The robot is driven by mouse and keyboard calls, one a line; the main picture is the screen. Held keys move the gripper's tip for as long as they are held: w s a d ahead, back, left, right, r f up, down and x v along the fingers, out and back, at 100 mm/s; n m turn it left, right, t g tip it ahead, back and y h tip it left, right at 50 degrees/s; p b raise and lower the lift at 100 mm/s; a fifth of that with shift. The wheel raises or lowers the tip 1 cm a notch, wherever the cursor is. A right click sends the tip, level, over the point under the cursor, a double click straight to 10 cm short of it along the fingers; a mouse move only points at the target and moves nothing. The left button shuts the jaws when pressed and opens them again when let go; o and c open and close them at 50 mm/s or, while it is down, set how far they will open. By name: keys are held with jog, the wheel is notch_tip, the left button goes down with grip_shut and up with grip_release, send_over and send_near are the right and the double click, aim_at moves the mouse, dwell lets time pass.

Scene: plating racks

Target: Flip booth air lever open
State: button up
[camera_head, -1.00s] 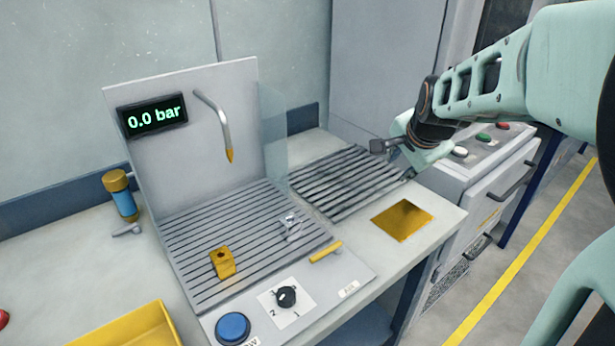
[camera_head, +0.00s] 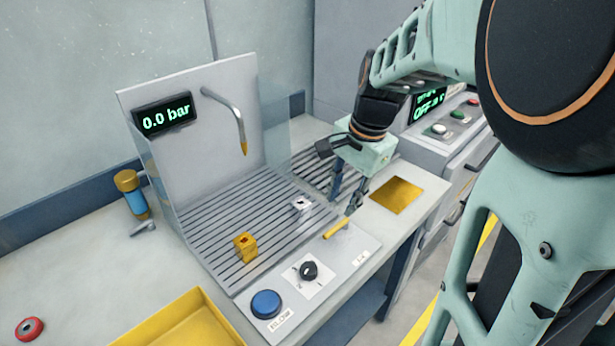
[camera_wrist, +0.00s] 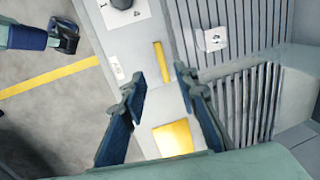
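The yellow bar-shaped lever (camera_head: 336,228) lies on the sloping front panel of the booth (camera_head: 352,248), near its right end. It also shows in the wrist view (camera_wrist: 160,60), upper middle. My gripper (camera_head: 348,202) is just behind and right of the lever, above the bench, pointing down. In the wrist view my gripper (camera_wrist: 166,90) is open, with nothing between its two fingers, and the lever appears beyond the fingertips, roughly between them. They look apart from the lever. The booth display (camera_head: 165,114) reads 0.0 bar.
On the panel are a black knob (camera_head: 309,270) and a blue button (camera_head: 266,304). A yellow block (camera_head: 245,248) and a small metal block (camera_head: 301,205) stand on the slatted grate. A bent nozzle (camera_head: 231,118) hangs above it. A gold plate (camera_head: 397,195) lies to the right.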

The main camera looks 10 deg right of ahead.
aim_at(332, 230)
jog(key=f, duration=0.3)
jog(key=w+f, duration=0.1)
jog(key=f, duration=0.3)
jog(key=a+f+b, duration=0.1)
jog(key=f, duration=0.2)
jog(key=shift+w+f, duration=0.2)
jog(key=shift+w, duration=0.15)
grip_shut()
